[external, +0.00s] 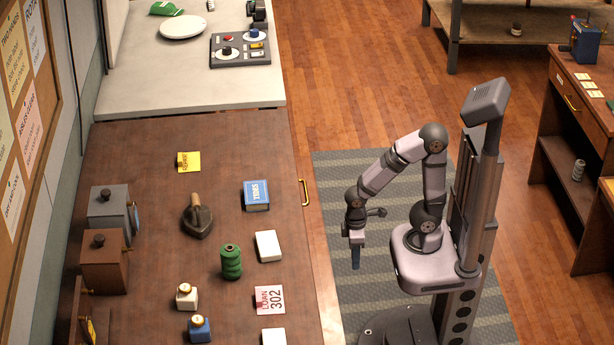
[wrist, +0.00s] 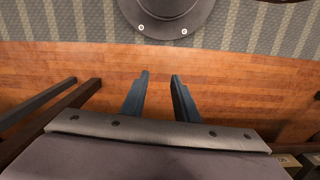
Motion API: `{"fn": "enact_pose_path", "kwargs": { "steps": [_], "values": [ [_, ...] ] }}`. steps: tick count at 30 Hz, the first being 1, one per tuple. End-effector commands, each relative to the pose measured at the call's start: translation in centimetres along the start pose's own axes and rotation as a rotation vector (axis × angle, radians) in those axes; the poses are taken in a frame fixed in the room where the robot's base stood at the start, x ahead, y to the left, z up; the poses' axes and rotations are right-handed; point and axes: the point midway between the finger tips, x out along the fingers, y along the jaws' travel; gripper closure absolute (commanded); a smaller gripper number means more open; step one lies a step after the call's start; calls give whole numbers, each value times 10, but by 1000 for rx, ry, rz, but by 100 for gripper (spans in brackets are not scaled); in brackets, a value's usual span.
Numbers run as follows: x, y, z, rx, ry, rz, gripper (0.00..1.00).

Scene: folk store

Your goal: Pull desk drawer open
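The brown wooden desk (external: 150,250) fills the left of the external view. A brass handle (external: 305,192) sticks out from its right side; the drawer front below the top is hidden from this angle. A second wooden desk (external: 590,90) at the right edge has a brass handle (external: 570,103) on its drawer front, which looks closed. My gripper (external: 356,258) hangs pointing down over the mat, right of the near desk and apart from both handles. In the wrist view its two blue fingers (wrist: 160,80) stand apart with nothing between them. No handle is clear there.
An iron (external: 198,217), a green spool (external: 231,262), a blue box (external: 256,195) and small bottles stand on the near desk. A white counter (external: 150,90) with a control panel lies behind it. A striped mat (external: 335,175) and bare floor (external: 350,80) lie between the desks.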

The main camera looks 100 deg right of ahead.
Motion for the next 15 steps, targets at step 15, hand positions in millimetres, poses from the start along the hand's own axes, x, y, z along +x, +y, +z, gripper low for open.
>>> {"fn": "enact_pose_path", "kwargs": {
  "steps": [15],
  "values": [
    [-143, 28, 18, 144, -109, -14, 72]
  ]
}}
